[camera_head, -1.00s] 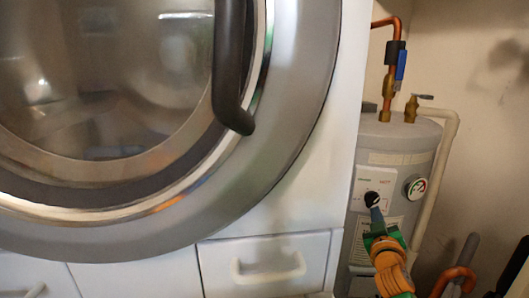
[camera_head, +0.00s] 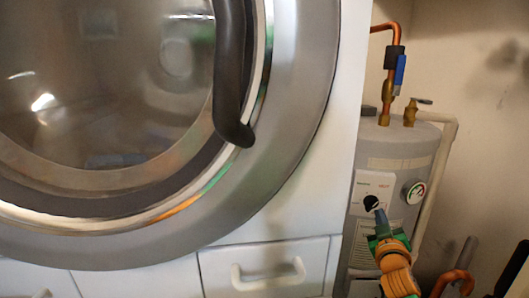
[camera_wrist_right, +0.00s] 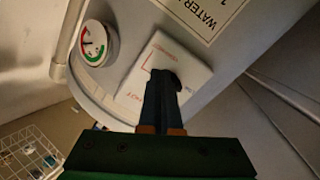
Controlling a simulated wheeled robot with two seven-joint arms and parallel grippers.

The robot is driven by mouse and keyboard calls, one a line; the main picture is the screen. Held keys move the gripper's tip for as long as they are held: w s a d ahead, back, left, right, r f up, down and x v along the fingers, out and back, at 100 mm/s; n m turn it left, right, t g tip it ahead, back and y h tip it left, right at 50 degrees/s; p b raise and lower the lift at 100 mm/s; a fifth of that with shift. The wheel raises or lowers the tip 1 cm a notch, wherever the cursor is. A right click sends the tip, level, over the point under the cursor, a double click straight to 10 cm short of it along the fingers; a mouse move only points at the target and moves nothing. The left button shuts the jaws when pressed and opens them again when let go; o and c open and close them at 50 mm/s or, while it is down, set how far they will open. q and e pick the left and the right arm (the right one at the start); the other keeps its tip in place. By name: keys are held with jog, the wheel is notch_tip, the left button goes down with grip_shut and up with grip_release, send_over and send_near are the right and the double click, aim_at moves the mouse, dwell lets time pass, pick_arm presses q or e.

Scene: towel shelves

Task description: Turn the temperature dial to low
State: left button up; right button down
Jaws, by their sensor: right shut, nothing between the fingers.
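The temperature dial (camera_head: 371,203) is a small black knob on a white control plate (camera_head: 376,186) on the front of the grey water heater (camera_head: 399,157). My right gripper (camera_head: 380,217) is shut, with its fingertips at the lower edge of the dial. In the right wrist view the gripper's fingers (camera_wrist_right: 162,95) point up at the dark dial (camera_wrist_right: 172,78) on the white plate and partly hide it. I cannot tell whether the tips touch the dial or which way it is turned. My left gripper is not in view.
A front-loading machine (camera_head: 293,200) with a dark door handle (camera_head: 230,80) stands close on the left. A round gauge (camera_head: 414,194) sits right of the plate. Copper pipes and a blue-handled valve (camera_head: 400,70) rise above the heater. A wire basket (camera_wrist_right: 28,150) shows in the wrist view.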

jog(key=p+v, duration=0.4)
jog(key=v, duration=0.2)
jog(key=shift+s+d+f, duration=0.15)
jog(key=shift+d, duration=0.15)
